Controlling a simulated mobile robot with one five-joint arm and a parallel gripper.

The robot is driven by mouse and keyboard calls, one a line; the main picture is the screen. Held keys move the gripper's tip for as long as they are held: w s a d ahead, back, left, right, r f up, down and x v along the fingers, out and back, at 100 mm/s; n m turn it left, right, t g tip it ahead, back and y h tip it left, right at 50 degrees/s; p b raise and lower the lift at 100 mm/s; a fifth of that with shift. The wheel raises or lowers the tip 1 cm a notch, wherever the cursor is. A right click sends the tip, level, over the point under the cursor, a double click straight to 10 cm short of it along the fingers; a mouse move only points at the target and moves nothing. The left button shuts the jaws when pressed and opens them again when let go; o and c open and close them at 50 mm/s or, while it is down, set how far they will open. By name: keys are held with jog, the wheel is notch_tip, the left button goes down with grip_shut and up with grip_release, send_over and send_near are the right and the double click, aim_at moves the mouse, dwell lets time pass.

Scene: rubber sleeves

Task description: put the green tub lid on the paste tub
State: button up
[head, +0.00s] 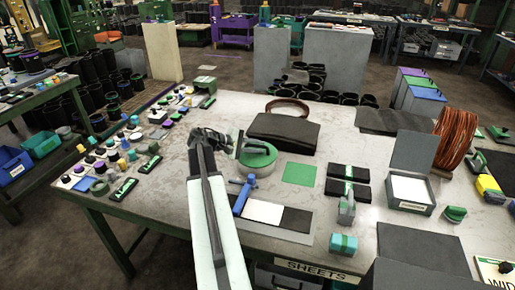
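The paste tub (258,170) is a low, round, pale grey-green tub near the middle of the table. The green tub lid (258,154) shows as a green disc over the tub's top, with a darker strip across it. I cannot tell whether it rests flat on the rim or sits slightly above it. My gripper (232,144) is just left of the lid, at the end of my pale arm. Its dark jaws are small and partly hidden by the arm, so I cannot tell whether they touch the lid or how far apart they are.
A dark bag (284,135) lies behind the tub. A blue clamp-like tool (242,194) stands in front, beside a white sheet (263,211). A green square (299,173) and black boxes (349,184) lie to the right. Many small items crowd the table's left side.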

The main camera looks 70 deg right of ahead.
jog(key=p+v, duration=0.4)
jog(key=v, duration=0.8)
jog(key=shift+p, duration=0.35)
